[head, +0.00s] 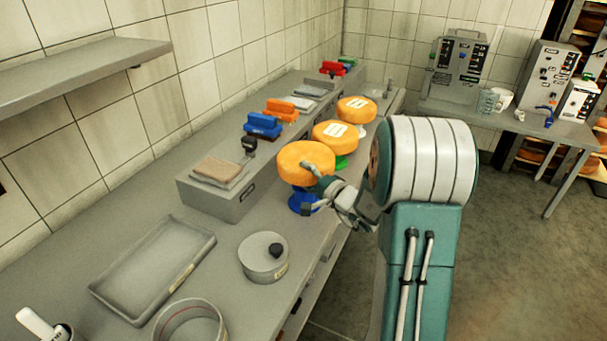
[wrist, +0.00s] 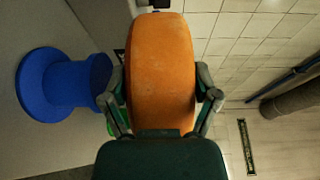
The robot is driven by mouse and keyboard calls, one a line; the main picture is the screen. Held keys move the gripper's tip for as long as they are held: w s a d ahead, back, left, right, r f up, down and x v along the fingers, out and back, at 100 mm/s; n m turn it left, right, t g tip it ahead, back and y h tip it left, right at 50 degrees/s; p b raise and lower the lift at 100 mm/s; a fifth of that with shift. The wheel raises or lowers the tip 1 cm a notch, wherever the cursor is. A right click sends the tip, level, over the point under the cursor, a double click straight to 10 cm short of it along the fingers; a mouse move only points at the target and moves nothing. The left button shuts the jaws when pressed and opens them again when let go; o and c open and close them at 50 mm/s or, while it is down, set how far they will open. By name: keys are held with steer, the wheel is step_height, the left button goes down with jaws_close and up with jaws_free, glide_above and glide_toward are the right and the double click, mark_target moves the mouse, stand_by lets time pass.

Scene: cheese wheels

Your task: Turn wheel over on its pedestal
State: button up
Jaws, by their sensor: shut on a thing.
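The near orange cheese wheel (head: 306,160) is held roughly flat above the blue pedestal (head: 300,203). Its upper face shows no white label in the head view. My gripper (head: 314,187) is shut on the wheel from the near right side. In the wrist view my gripper (wrist: 163,98) has one finger on each flat face of the wheel (wrist: 162,55), which is seen edge-on. The blue pedestal (wrist: 72,84) stands to the left there, with a gap between it and the wheel. The wheel's underside is hidden in the head view.
Two more wheels with white labels, a middle one (head: 335,135) and a far one (head: 356,109), sit on pedestals behind. A grey riser (head: 215,205) with coloured brushes runs along the left.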

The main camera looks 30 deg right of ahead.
steer(key=shift+f, duration=0.55)
steer(key=shift+a+f, duration=0.2)
steer(key=shift+f, duration=1)
steer(key=shift+d, duration=0.15)
steer(key=shift+f, duration=0.25)
steer(key=o, duration=1.2)
steer(key=shift+c, duration=0.2)
